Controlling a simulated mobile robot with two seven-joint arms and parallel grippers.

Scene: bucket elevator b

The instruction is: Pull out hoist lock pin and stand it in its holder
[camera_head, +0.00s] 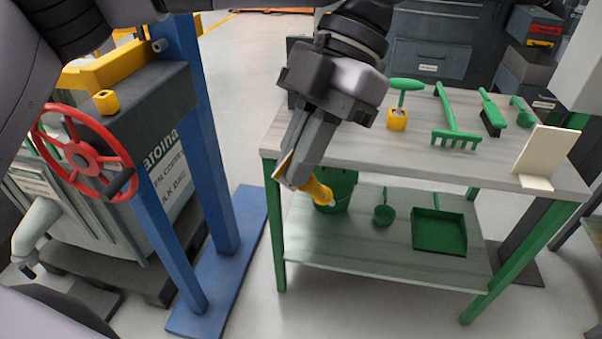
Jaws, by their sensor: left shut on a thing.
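My left gripper (290,182) comes down from the top middle, in front of the table's left edge. It is shut on a yellow pin (320,192) with a pale tip that points down and to the right. The fingers hide part of the pin. A small yellow block (397,121) with a dark opening in its top stands on the tabletop and looks like the holder. It is to the right of the gripper and apart from it. My right gripper is not in view.
Green tools, including a rake (456,130) and a brush (491,113), lie on the table (350,142). A pale upright board (547,150) stands at its right. The lower shelf holds a green bucket (341,182) and dustpan (438,235). Left are a blue post (203,140) and red handwheel (81,152).

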